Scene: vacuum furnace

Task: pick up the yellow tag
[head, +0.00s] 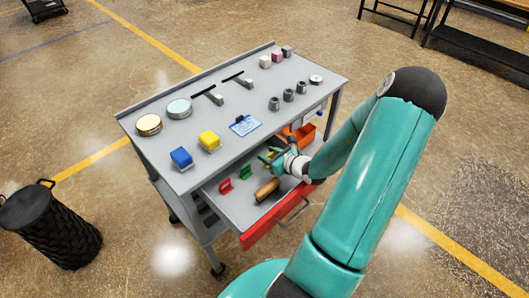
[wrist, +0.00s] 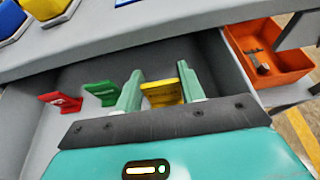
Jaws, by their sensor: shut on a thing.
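The yellow tag (wrist: 162,94) is in the wrist view, between the two green fingers of my gripper (wrist: 160,88). My gripper is shut on it, inside the open drawer (wrist: 205,55) of the grey cart. A green tag (wrist: 102,93) stands to the left of my gripper, and a red tag (wrist: 60,102) is further left. Both also show in the head view, green (head: 246,172) and red (head: 226,185).
The cart top (head: 210,115) overhangs the drawer's back and bears blocks, discs and nuts. A wooden-handled thing (head: 267,190) lies near the drawer's red front (head: 262,232). An orange bin (wrist: 275,60) is at the right. A black basket (head: 50,225) stands on the floor.

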